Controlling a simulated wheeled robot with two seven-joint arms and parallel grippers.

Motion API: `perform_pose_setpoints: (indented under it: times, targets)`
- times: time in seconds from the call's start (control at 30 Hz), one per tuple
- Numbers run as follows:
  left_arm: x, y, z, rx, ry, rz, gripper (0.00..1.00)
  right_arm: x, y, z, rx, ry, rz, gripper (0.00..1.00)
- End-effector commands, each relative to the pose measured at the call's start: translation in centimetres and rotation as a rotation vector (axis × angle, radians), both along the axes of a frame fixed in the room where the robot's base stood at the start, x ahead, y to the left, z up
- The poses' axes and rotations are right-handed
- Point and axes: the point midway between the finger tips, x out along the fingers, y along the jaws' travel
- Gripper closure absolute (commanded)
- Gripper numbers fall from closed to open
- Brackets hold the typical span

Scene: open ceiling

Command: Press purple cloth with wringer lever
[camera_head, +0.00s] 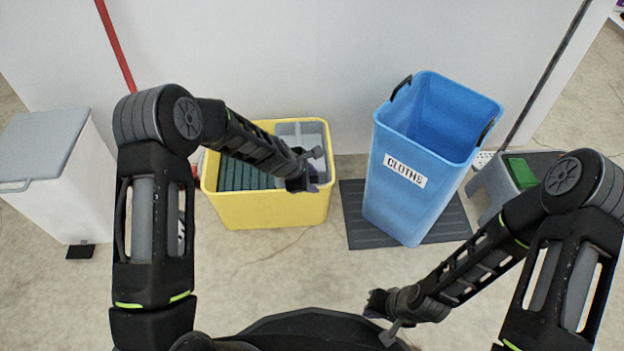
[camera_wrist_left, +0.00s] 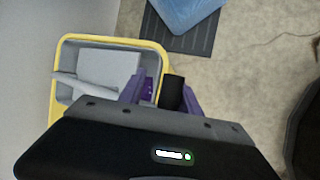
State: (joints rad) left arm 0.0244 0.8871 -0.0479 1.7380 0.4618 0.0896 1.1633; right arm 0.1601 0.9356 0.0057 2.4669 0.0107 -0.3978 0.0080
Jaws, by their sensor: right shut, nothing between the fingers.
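The yellow wringer bucket (camera_head: 265,208) stands on the floor left of centre, with a grey wringer part (camera_head: 300,130) at its back right. My left gripper (camera_head: 312,182) is over the bucket's right side. In the left wrist view its purple fingers (camera_wrist_left: 163,92) are apart, with a black grip-like piece (camera_wrist_left: 172,92), perhaps the lever's end, between them and close to the right finger. A purple dotted patch beside the left finger may be cloth or finger pad; I cannot tell. No purple cloth shows clearly. My right gripper (camera_head: 376,303) is shut and empty, low in front.
A blue bin labelled CLOTHS (camera_head: 415,190) stands on a dark mat (camera_head: 362,232) right of the bucket. A white pedal bin (camera_head: 60,185) is at the left. A grey container with a green item (camera_head: 521,172) is at the right. The wall is close behind.

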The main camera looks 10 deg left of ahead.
Motion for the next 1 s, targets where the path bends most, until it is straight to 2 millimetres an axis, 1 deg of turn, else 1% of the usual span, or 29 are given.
perform_pose_setpoints:
  times: [0.03,0.17,0.4,0.53,0.63,1.0]
  targets:
    - [0.1,1.4,0.0,0.013,-0.001,0.022,0.57,0.0,0.0,0.2,0.0,0.0,0.0,1.0]
    - [-0.4,1.7,1.3,0.011,-0.002,0.021,0.57,-0.1,0.0,0.9,0.001,0.003,0.001,1.0]
    - [-2.2,2.5,4.8,0.008,0.001,0.016,0.57,-0.3,-0.1,2.7,0.002,0.009,0.004,1.0]
    - [-2.9,2.7,6.2,0.005,0.001,0.014,0.57,-0.5,-0.1,3.3,0.002,0.012,0.007,1.0]
    - [-3.2,2.8,6.5,0.004,0.003,0.011,0.57,-0.5,-0.1,3.4,0.003,0.014,0.007,1.0]
    - [-3.4,2.8,6.5,0.004,0.004,0.011,0.57,-0.6,-0.1,3.3,0.003,0.015,0.008,1.0]
